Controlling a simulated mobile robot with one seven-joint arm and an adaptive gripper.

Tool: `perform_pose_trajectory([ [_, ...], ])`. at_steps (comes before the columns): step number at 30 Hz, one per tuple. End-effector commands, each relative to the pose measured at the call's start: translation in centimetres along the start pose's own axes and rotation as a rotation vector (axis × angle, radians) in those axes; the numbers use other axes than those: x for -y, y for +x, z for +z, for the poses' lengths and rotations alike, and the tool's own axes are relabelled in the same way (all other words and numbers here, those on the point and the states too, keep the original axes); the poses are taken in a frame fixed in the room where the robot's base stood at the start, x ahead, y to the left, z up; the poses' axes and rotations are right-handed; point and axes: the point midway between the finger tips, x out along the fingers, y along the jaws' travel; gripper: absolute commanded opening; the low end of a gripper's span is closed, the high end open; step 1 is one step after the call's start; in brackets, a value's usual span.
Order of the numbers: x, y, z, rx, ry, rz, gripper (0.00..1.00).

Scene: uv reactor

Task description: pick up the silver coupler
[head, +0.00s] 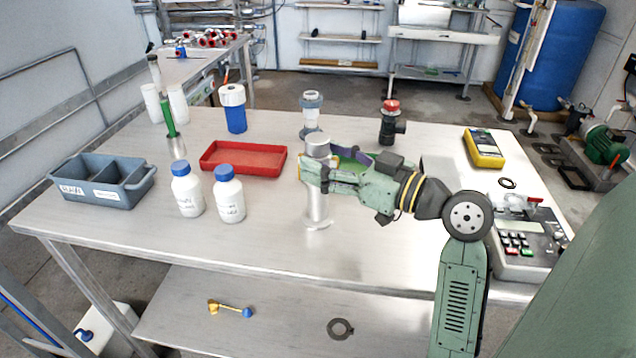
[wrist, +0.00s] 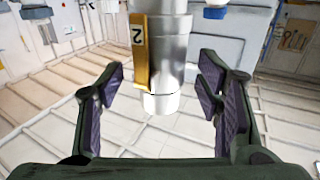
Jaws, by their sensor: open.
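A tall silver cylinder (head: 317,205), which I take for the silver coupler, stands upright on the metal table in the head view, with a wider cap on top and a flared foot. My gripper (head: 313,174) is at its upper part, reaching in from the right and partly hiding it. In the wrist view the silver cylinder (wrist: 172,50) with a yellow tag marked 2 (wrist: 140,50) is seen between the two open fingers of my gripper (wrist: 162,92). Gaps show on both sides, and neither pad appears to touch it.
A red tray (head: 243,171), two white bottles (head: 229,200) with blue caps and a grey divided bin (head: 122,198) are to the left. A clear-grey fitting (head: 311,113) and a red-topped fitting (head: 389,130) stand behind. A yellow meter (head: 483,148) lies right. The table front is clear.

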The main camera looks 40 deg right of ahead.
Motion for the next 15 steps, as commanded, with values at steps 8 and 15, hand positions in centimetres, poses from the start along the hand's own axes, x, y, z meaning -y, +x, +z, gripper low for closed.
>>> perform_pose_trajectory([
  [8,0.0,2.0,0.0,0.0,0.0,0.001,0.59],
  [15,0.0,2.0,0.0,0.0,0.0,0.001,0.53],
])
